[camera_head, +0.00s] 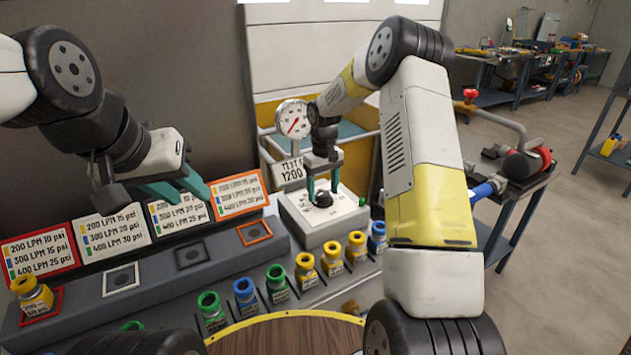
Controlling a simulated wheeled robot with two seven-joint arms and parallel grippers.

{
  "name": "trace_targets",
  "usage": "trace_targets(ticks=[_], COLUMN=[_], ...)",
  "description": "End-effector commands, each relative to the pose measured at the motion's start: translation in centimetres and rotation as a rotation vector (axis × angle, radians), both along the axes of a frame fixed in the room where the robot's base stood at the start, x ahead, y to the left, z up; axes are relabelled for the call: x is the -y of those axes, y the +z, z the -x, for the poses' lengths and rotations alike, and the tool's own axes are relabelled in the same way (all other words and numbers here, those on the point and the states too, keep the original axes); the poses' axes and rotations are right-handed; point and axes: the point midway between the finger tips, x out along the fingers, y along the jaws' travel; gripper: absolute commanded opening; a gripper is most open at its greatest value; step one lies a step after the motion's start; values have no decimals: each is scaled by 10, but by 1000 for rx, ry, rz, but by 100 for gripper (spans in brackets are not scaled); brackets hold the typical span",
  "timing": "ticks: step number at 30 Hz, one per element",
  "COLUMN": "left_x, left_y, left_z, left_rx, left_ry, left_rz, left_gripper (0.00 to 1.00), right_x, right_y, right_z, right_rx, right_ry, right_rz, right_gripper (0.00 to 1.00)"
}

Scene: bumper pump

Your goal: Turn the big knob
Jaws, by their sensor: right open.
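The big knob (323,199) is a black round knob on top of a white box (309,228) with markings around it, near the middle of the view. My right gripper (322,192) points down over it, with its teal fingers apart on the left and right sides of the knob. I cannot tell whether the fingers touch it. My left gripper (193,198) is in the air to the left, in front of the sign cards. Its teal fingers are apart with nothing between them.
Several coloured bottles (305,272) line the front of the bench. A yellow bottle (31,294) stands at far left. A pipe with a red valve (469,96) is at right.

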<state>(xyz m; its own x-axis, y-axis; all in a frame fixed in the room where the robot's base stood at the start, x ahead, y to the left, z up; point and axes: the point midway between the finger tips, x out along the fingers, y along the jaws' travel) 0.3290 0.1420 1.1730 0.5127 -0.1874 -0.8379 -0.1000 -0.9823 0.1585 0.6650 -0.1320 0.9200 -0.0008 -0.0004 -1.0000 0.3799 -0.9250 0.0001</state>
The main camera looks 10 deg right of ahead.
Motion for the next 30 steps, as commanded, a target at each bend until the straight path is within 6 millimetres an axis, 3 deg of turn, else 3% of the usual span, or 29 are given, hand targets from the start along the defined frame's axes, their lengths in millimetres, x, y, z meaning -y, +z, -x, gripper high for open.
trace_targets(ticks=[8, 17, 30], left_x=[0, 0, 0], left_y=[0, 0, 0], left_z=[0, 0, 0], left_rx=[0, 0, 0], left_ry=[0, 0, 0], left_rz=[0, 0, 0], left_gripper=[36, 36, 36], right_x=[0, 0, -1], right_y=[-2, -1, -1], right_z=[0, 0, 0], right_rx=[1, 1, 1], right_ry=[-1, -1, -99], right_rz=[0, 0, 1], right_gripper=[62, 3, 2])
